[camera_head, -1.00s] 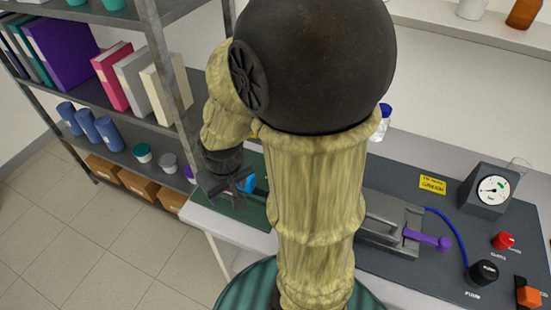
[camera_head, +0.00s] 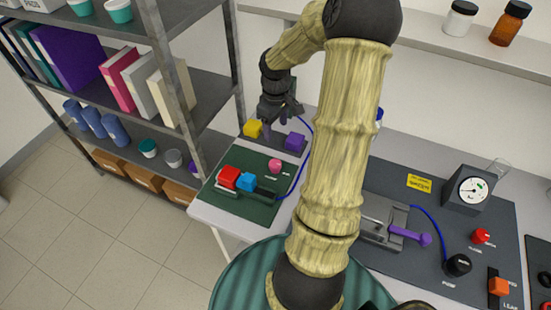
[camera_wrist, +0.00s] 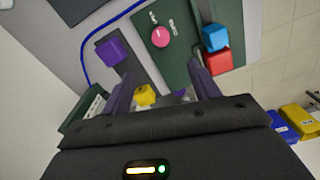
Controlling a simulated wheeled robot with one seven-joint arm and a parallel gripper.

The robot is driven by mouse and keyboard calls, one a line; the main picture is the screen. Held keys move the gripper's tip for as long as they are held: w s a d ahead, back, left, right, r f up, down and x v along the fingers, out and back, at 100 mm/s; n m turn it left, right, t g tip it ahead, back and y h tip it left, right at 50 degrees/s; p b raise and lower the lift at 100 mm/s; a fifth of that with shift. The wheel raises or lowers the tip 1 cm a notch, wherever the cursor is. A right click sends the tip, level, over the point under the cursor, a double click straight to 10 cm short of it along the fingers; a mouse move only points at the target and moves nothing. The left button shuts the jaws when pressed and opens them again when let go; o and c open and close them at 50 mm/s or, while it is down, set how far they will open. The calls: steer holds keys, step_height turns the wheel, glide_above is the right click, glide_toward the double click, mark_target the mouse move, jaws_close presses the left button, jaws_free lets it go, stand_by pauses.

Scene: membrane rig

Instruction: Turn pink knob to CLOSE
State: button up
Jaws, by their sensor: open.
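The pink knob (camera_head: 274,166) sits on the dark green board (camera_head: 262,208) at the left end of the bench. It also shows in the wrist view (camera_wrist: 160,37), with small labels beside it too small to read. My gripper (camera_head: 268,131) is over the far left part of the bench, beyond the knob in the head view. In the wrist view my gripper (camera_wrist: 160,90) has its two fingers apart with nothing held between them. The knob lies ahead of the fingertips and is not touched.
A red block (camera_head: 229,178) and blue block (camera_head: 247,182) are on the green board. Yellow (camera_head: 252,128) and purple (camera_head: 295,142) blocks are behind it. A blue tube (camera_head: 303,165) runs beside the board. The gauge (camera_head: 469,189) and purple-handled clamp (camera_head: 408,236) are on the right.

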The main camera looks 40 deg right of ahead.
mark_target(275, 163)
steer(key=shift+w+a, duration=0.1)
steer(key=shift+f, duration=0.15)
step_height(275, 163, down, 17)
steer(key=shift+f+p, duration=0.15)
steer(key=shift+p, duration=0.85)
steer(key=c, duration=1)
